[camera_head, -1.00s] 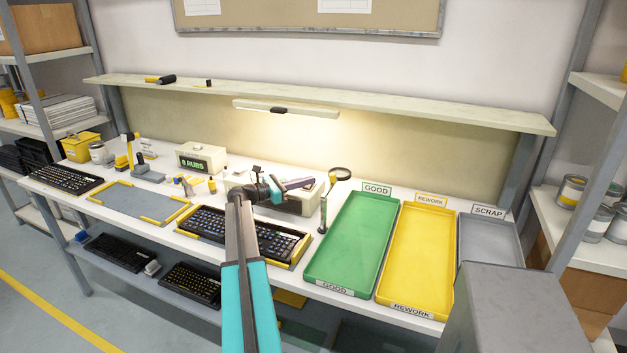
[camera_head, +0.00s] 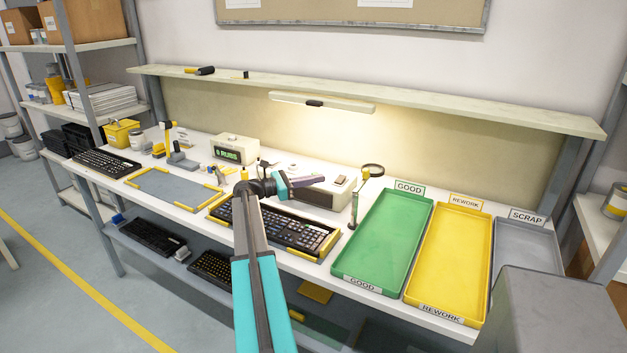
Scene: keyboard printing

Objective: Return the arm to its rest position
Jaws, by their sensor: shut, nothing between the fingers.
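My arm (camera_head: 258,284) reaches up from the bottom of the view over the workbench. My gripper (camera_head: 312,180) is small and seen from behind, above the bench and in front of the beige box with a switch (camera_head: 338,194). It is shut, and I see nothing held in it. My arm partly covers the keyboard in the yellow-cornered fixture (camera_head: 294,231).
Green GOOD (camera_head: 385,243), yellow REWORK (camera_head: 449,260) and grey SCRAP (camera_head: 524,249) trays lie empty at the right. A magnifier on a stand (camera_head: 371,171) is right of my gripper. An empty grey mat (camera_head: 172,189) lies left. A shelf (camera_head: 380,101) runs above.

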